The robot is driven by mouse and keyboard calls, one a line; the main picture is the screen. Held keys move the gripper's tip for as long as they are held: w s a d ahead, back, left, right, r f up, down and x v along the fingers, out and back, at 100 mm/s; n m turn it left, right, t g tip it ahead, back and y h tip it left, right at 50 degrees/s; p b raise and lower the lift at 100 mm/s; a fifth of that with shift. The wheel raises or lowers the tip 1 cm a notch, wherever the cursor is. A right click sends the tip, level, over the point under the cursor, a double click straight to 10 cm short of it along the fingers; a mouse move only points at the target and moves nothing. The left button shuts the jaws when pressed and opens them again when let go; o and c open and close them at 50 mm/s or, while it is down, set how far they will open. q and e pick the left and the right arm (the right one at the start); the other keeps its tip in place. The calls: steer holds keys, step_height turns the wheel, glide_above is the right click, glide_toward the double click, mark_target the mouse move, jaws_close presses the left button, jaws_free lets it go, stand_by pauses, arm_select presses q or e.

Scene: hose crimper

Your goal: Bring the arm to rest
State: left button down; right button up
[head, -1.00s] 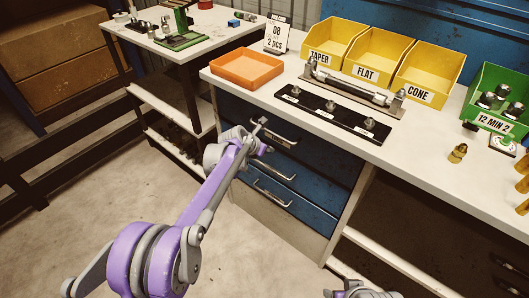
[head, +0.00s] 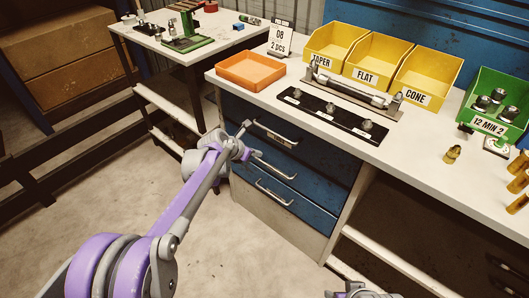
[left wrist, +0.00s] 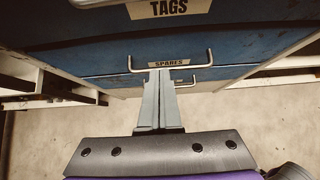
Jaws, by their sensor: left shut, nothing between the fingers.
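My left arm is purple and grey and comes in from the lower left in the head view. Its gripper (head: 243,128) is in front of the blue drawers, below the workbench top, and looks clear of the handles. In the left wrist view the two grey fingers (left wrist: 160,98) lie together, shut and empty, pointing towards a blue drawer labelled SPARES (left wrist: 170,64). Only a small grey part of what may be my right arm shows at the bottom edge of the head view; its fingers cannot be made out.
The white workbench (head: 400,168) carries an orange tray (head: 251,71), yellow bins (head: 376,58), a green bin (head: 497,100), a black strip with fittings (head: 324,114) and a brass fitting (head: 452,154). A side table (head: 215,30) stands behind left. The floor (head: 235,255) in front is clear.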

arm_select(q)
steer(key=shift+p+v, duration=0.3)
steer(key=shift+v, duration=1.95)
